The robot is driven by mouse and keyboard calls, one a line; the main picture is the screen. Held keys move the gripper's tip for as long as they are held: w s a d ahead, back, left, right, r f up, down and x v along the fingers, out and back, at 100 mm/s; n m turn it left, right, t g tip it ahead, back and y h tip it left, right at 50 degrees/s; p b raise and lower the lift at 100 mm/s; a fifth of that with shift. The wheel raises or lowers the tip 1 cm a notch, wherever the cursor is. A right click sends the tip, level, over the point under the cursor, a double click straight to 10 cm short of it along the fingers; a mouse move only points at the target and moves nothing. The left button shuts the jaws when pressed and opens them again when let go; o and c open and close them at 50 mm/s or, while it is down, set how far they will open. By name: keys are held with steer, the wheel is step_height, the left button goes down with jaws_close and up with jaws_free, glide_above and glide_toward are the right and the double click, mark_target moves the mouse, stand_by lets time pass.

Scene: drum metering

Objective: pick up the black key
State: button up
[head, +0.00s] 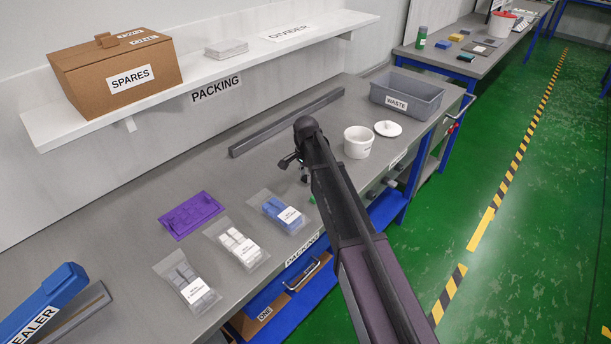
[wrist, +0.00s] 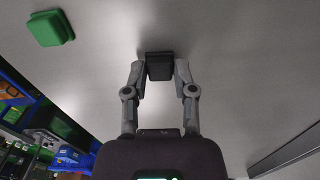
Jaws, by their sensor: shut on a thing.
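The black key (wrist: 159,68) is a small dark block with a square top, between my fingertips in the wrist view. My gripper (wrist: 159,76) is shut on it, with one finger on each side. In the wrist view the grey bench top lies behind the key; I cannot tell whether the key touches it. In the head view my gripper (head: 294,163) is over the middle of the packing bench, and the key cannot be made out there.
A green key (wrist: 51,28) lies near my gripper. A white tub (head: 358,142), its lid (head: 388,128) and a grey waste bin (head: 407,92) stand to the right. A purple tray (head: 191,214) and bagged keys (head: 281,212) lie left. A dark bar (head: 287,122) runs behind.

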step_height(320, 180, up, 10)
steer(key=p, duration=0.9)
steer(key=shift+f, duration=0.25)
stand_by(0.4)
steer(key=shift+w+d+r+p, duration=0.4)
steer(key=shift+w+d+p, duration=0.05)
steer(key=shift+w+d, duration=0.05)
steer(key=w+d+r+p, duration=0.1)
steer(key=w+d, duration=0.2)
steer(key=w+d+r+p, duration=0.2)
steer(key=w+d, duration=0.1)
steer(key=w+d+r+p, duration=0.1)
steer(key=w+d, duration=0.1)
steer(key=w, duration=0.1)
steer(key=shift+d+r, duration=0.15)
steer(key=shift+d, duration=0.25)
steer(key=b, duration=0.3)
glide_toward(362, 132)
steer(key=shift+s+a+f, duration=0.15)
steer(key=shift+s+f, duration=0.25)
steer(key=shift+s, duration=0.35)
steer(key=shift+s+a+f, duration=0.1)
steer(key=shift+s+f, duration=0.3)
steer(key=shift+s, duration=0.3)
steer(key=shift+f, duration=0.15)
steer(key=shift+f+b, duration=3.05)
steer(key=shift+b, duration=0.05)
